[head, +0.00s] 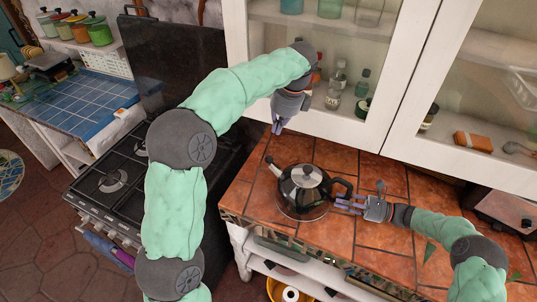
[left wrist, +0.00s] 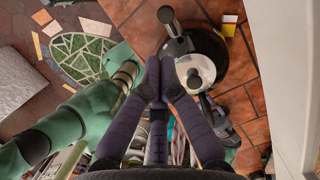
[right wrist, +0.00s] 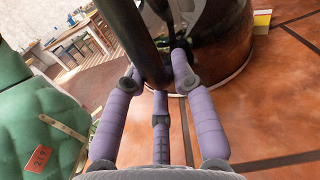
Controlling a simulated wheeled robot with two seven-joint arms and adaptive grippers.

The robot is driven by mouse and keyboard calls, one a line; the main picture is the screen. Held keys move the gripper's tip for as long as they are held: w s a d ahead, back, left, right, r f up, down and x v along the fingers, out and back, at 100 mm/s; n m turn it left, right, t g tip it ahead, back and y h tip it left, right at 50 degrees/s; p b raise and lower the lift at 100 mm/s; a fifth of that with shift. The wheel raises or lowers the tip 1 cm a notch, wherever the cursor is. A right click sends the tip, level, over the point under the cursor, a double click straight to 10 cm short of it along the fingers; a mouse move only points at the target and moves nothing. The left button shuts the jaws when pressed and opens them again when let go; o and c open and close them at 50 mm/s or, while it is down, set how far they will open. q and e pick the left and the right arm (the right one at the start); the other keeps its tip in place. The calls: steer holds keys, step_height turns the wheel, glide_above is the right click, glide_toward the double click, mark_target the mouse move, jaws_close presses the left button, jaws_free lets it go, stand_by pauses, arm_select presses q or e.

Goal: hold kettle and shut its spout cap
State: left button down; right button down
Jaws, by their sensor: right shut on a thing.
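I cannot clearly tell the spout cap's position. My right gripper (head: 345,203) is shut on the black handle (head: 342,187), and the handle passes between its fingers in the right wrist view (right wrist: 152,60). My left gripper (head: 277,128) hangs above and behind the spout, apart from it. Its fingertips are together and empty in the left wrist view (left wrist: 160,82), with the kettle (left wrist: 215,50) beyond them.
The tiled counter (head: 375,240) is clear in front and right of the kettle. A glass-fronted cabinet (head: 405,75) hangs close behind my left gripper. A black stove (head: 112,175) stands left. A toaster-like box (head: 505,208) is at the right.

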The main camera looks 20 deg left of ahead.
mark_target(266, 159)
steer(key=shift+r, duration=0.1)
arm_select(q)
steer(key=x, duration=1.4)
steer(key=shift+a+f+h, duration=0.15)
steer(key=shift+a+h, duration=0.25)
steer(key=shift+h, duration=0.5)
steer(key=shift+a+f+h, duration=0.1)
steer(key=shift+a+h, duration=0.15)
steer(key=shift+h, duration=0.25)
steer(key=shift+a+f+h, duration=0.8)
steer(key=shift+f+h, duration=0.05)
steer(key=shift+h, duration=0.15)
steer(key=shift+d, duration=0.1)
